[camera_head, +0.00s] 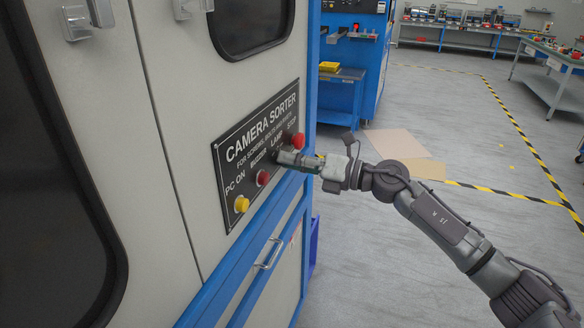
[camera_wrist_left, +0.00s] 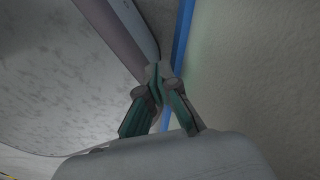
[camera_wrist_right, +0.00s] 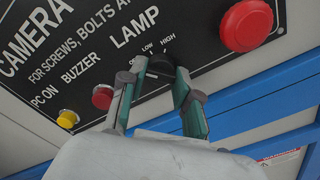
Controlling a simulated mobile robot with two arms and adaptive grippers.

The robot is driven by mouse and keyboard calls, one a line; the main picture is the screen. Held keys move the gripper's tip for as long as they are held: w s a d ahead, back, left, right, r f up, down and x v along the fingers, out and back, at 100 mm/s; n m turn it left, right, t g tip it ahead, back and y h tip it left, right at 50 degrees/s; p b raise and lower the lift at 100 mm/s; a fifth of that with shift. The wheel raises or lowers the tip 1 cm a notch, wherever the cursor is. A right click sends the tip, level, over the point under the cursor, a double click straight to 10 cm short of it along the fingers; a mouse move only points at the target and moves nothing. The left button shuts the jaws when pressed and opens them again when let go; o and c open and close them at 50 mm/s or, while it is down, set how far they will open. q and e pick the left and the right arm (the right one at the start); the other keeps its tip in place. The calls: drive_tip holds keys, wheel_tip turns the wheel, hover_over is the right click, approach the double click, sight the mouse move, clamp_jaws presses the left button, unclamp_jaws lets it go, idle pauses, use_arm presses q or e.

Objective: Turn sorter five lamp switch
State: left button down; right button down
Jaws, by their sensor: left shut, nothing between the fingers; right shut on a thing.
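The black control panel (camera_head: 229,205) reads CAMERA SORTER and is mounted on the pale machine front. My right gripper (camera_head: 281,157) is at the panel under the LAMP label. In the right wrist view my right gripper (camera_wrist_right: 160,72) has its fingers on both sides of the dark lamp switch (camera_wrist_right: 159,64), shut on it. LOW and HIGH marks show just above the switch. The fingers hide part of it, so its exact setting cannot be read. My left gripper (camera_wrist_left: 162,78) shows only in the left wrist view, shut and empty.
On the panel are a yellow PC ON button (camera_head: 241,204), a red BUZZER button (camera_head: 263,178) and a large red STOP button (camera_head: 298,140), close beside my right gripper. A blue rail and a metal handle (camera_head: 269,254) lie below. The floor at right is open.

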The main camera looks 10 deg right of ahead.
drive_tip(key=shift+f+n, duration=0.1)
drive_tip(key=shift+n, duration=0.3)
drive_tip(key=c, duration=0.8)
unclamp_jaws()
drive_tip(key=shift+d, duration=0.1)
drive_tip(key=v, duration=1.2)
